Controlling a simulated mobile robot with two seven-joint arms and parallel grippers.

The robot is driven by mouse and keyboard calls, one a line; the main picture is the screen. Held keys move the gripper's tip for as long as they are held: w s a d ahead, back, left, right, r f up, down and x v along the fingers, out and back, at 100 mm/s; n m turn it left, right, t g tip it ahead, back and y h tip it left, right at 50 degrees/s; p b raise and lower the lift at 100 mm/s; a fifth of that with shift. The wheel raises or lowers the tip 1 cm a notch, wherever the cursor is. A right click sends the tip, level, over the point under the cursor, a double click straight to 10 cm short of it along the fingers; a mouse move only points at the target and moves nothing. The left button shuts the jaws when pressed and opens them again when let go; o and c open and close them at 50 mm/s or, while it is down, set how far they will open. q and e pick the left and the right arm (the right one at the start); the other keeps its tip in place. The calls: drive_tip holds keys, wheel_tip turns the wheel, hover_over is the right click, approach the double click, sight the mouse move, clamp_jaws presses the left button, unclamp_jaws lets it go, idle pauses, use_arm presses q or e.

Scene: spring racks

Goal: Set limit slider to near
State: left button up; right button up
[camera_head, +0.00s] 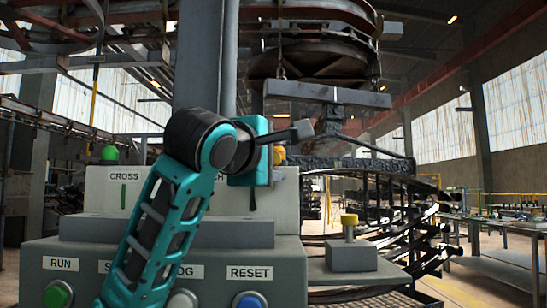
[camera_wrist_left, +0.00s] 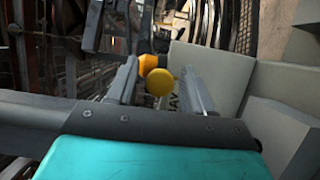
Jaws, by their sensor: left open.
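My left gripper (camera_head: 303,129) is raised in front of the upper panel box, its grey fingers pointing right. In the left wrist view the open fingers (camera_wrist_left: 160,72) stand either side of a round yellow knob (camera_wrist_left: 160,82), with an orange knob (camera_wrist_left: 147,63) just behind it. I cannot tell whether the fingers touch either knob. In the head view an orange-yellow knob (camera_head: 279,155) shows partly behind the gripper. A yellow-topped post stands on a grey block (camera_head: 350,256) at the right. No readable label marks the limit slider or its near end.
The grey control panel (camera_head: 210,265) has a green RUN button (camera_head: 57,295) and a blue RESET button (camera_head: 249,301). My arm covers part of its labels. A green lamp (camera_head: 109,153) sits atop the CROSS box (camera_head: 123,190). A dark spring rack (camera_head: 370,195) stands at the right.

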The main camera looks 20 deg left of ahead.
use_arm(q)
drive_tip(key=shift+c, duration=0.4)
clamp_jaws()
